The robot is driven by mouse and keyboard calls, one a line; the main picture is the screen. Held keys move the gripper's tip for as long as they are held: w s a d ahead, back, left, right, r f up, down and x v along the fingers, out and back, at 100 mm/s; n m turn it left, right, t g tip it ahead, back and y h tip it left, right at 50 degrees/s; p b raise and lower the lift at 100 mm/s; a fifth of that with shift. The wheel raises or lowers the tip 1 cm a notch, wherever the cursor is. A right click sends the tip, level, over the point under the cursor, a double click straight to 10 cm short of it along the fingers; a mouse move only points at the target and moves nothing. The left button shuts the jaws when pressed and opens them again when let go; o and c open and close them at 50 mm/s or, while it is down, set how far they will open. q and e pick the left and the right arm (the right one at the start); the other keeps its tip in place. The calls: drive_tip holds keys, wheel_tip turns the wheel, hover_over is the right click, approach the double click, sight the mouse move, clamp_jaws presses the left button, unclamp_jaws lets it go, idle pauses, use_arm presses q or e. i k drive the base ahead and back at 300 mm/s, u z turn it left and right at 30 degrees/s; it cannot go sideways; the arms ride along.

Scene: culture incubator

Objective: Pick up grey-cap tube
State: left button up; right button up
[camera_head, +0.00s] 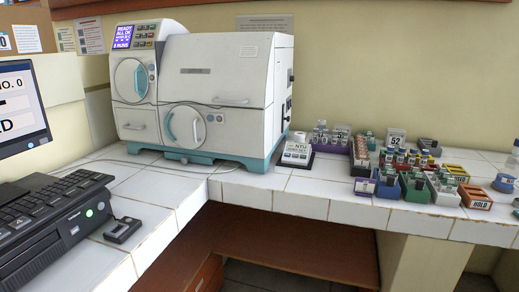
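Small coloured racks stand close together on the right of the white tiled counter (265,185). Several hold small tubes or vials, but these are too small for me to tell which has a grey cap. Neither of my grippers is in view.
A white and teal incubator machine (215,75) stands on the counter at centre left. A small white device (297,151) sits to its right. A black keyboard unit (50,215) and a monitor (20,105) are at the left. The counter's front middle is clear.

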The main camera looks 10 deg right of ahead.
sight(316, 131)
drive_tip(key=z, duration=0.75)
drive_tip(key=i, duration=0.35)
drive_tip(key=z, duration=0.35)
